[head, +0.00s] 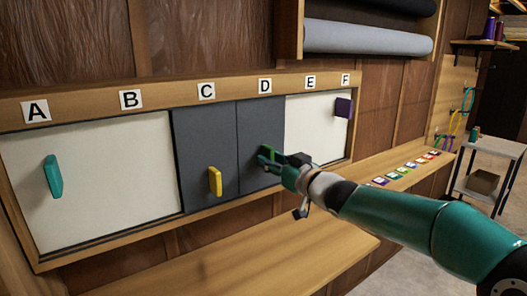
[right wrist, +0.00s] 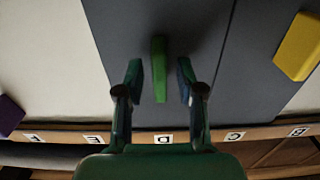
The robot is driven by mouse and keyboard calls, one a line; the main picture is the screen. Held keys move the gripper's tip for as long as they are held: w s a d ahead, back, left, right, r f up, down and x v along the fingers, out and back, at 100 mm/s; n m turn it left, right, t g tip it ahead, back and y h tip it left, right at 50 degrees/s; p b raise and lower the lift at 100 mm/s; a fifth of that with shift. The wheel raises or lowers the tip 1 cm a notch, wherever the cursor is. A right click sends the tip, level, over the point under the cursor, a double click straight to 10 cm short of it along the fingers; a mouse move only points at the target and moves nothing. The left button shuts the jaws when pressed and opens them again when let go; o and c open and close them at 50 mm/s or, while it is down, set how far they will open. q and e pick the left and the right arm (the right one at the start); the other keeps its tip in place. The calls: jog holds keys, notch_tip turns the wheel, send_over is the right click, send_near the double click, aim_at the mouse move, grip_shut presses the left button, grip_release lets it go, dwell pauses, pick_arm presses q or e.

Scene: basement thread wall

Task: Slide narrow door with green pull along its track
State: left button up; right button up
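The narrow dark grey door (head: 260,122) stands under the letter D in the wall track. It also fills the middle of the right wrist view (right wrist: 205,35). Its green pull (head: 265,155) is partly covered by my right gripper (head: 278,163). In the right wrist view the green pull (right wrist: 159,70) stands between the two fingers of the right gripper (right wrist: 160,82). The fingers are open, with a visible gap on each side of the pull. My left gripper is not in view.
Left of it is another grey door (head: 200,140) with a yellow pull (head: 215,182). White panels carry a teal pull (head: 54,177) and a purple pull (head: 343,107). A wooden ledge (head: 240,255) runs below. A shelf cart (head: 490,150) stands at right.

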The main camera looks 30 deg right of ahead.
grip_shut()
jog(key=w+d+p, duration=0.1)
jog(key=d+p, duration=1.2)
jog(key=d, duration=0.1)
jog(key=shift+d, duration=0.25)
jog(key=shift+r, duration=0.1)
grip_release()
jog(key=s, duration=0.7)
jog(key=shift+d+b, duration=0.25)
jog(key=shift+b, duration=0.2)
